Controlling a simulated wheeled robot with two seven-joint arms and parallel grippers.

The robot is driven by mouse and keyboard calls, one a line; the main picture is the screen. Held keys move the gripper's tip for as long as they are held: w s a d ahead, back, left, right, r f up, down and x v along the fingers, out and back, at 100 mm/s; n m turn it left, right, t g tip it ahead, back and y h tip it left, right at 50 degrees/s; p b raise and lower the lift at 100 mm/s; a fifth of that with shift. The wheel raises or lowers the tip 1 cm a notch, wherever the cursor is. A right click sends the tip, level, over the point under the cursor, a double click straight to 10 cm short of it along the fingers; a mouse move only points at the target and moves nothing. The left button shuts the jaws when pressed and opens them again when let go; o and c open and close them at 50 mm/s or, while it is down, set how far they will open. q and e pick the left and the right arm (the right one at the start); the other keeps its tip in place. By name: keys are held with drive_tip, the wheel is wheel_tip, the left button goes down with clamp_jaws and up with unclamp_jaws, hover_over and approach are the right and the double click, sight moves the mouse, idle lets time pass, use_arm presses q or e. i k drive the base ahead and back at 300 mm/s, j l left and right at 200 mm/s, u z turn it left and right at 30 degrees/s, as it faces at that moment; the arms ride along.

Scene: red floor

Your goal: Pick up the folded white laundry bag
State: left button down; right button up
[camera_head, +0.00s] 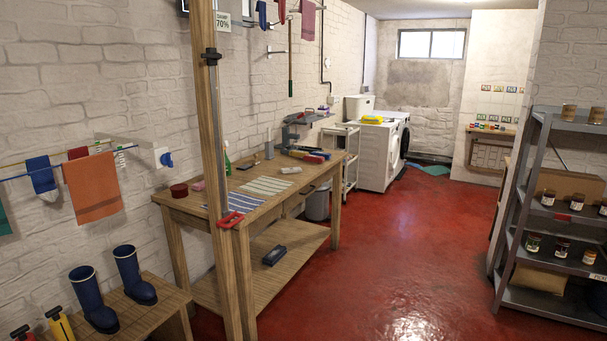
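I cannot make out a folded white laundry bag for certain in the head view. Two folded-flat striped cloths lie on the wooden workbench (186,195): a blue and white one (225,200) and a pale greenish one (267,185). A white washing machine (376,160) stands farther back, with a yellow item (372,120) and a white box-like thing (359,107) on or behind its top. A beige, pillow-like bag (540,279) lies on the lowest tier of the grey shelf at right. Neither of my grippers shows.
Open red floor (390,255) runs between the workbench and the grey metal shelf (565,125). A wooden post (218,170) rises at the bench's near side. Blue boots (95,305) stand on a low bench at left. A white trolley (342,160) stands beyond the workbench.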

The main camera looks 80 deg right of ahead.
sight(291, 169)
drive_tip(key=z, duration=2.7)
drive_tip(key=i+l+z, duration=0.35)
drive_tip(key=i, duration=0.8)
drive_tip(key=i+l+z, duration=0.1)
drive_tip(key=i+z, duration=0.25)
drive_tip(key=i, duration=0.85)
drive_tip(key=i+u, duration=0.1)
drive_tip(key=i, duration=0.45)
drive_tip(key=i+l+u, duration=0.15)
drive_tip(key=i, duration=0.4)
drive_tip(key=i+l+u, duration=0.1)
drive_tip(key=i, duration=0.4)
drive_tip(key=i+l+u, duration=0.15)
drive_tip(key=i, duration=0.4)
drive_tip(key=l, duration=0.1)
